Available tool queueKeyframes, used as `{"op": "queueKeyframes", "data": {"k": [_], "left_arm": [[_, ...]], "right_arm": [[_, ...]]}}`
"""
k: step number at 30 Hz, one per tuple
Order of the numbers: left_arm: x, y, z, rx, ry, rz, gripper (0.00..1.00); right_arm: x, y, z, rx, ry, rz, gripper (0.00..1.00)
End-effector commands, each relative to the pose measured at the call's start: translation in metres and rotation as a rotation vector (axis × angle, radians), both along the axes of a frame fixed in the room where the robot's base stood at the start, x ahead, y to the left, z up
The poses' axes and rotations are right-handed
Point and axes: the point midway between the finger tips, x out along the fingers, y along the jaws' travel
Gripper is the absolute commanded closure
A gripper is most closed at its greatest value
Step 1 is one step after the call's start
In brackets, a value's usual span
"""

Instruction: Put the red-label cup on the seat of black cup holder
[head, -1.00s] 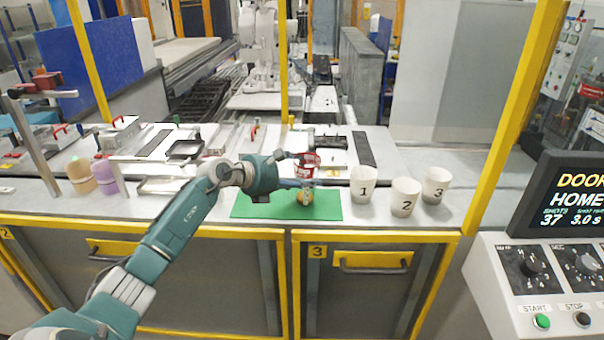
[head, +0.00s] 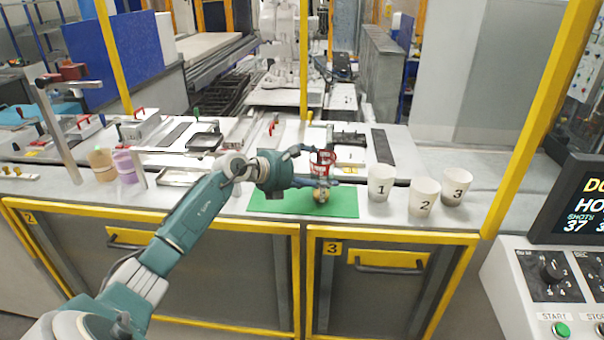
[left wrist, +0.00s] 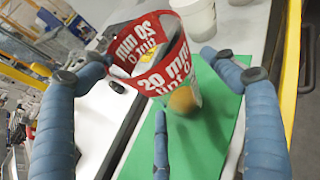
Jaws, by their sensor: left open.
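The red-label cup (head: 322,158) stands upright above the green mat (head: 275,203), a clear cup with a red band near its rim. In the left wrist view the cup (left wrist: 165,78) is between my left gripper's fingers. My left gripper (head: 318,167) is open, coming at the cup from the left; its blue fingers (left wrist: 160,80) are spread around it. A gold-brown round thing (left wrist: 183,99) shows at the cup's lower part; I cannot tell if it is inside. I cannot pick out the black cup holder with certainty. My right gripper is not in view.
White cups numbered 1 (head: 381,184), 2 (head: 424,197) and 3 (head: 456,188) stand right of the mat. Beige (head: 102,165) and purple (head: 126,166) cups stand at the left. A control panel (head: 555,285) is at the right. The mat's left part is bare.

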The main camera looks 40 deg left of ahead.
Motion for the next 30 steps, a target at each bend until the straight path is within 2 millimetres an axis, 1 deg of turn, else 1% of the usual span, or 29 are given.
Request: {"op": "queueKeyframes", "data": {"k": [3,5,9,13,18,24,26,29,30], "left_arm": [[-0.024,0.009,-0.001,0.013,0.001,-0.001,0.14],[-0.036,0.012,0.002,0.013,0.002,-0.001,0.14],[-0.06,0.019,0.017,0.008,0.003,0.0,0.14],[-0.075,0.024,0.025,0.003,0.002,0.001,0.14],[-0.085,0.026,0.032,0.003,0.001,0.0,0.14],[-0.087,0.027,0.035,0.002,-0.001,-0.001,0.14],[-0.087,0.026,0.035,0.001,-0.001,0.0,0.14],[-0.085,0.015,0.033,-0.047,-0.019,-0.006,0.14],[-0.083,0.005,0.031,-0.098,-0.037,-0.011,0.14]], "right_arm": [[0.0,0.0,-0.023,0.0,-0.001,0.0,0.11],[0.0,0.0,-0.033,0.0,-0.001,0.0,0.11],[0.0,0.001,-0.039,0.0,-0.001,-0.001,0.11],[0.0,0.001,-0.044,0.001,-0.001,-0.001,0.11],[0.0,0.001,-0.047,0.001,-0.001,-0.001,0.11],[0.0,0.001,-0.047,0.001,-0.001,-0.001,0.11],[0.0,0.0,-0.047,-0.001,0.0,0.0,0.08],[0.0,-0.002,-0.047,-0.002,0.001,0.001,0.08],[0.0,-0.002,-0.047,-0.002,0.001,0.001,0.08]]}}
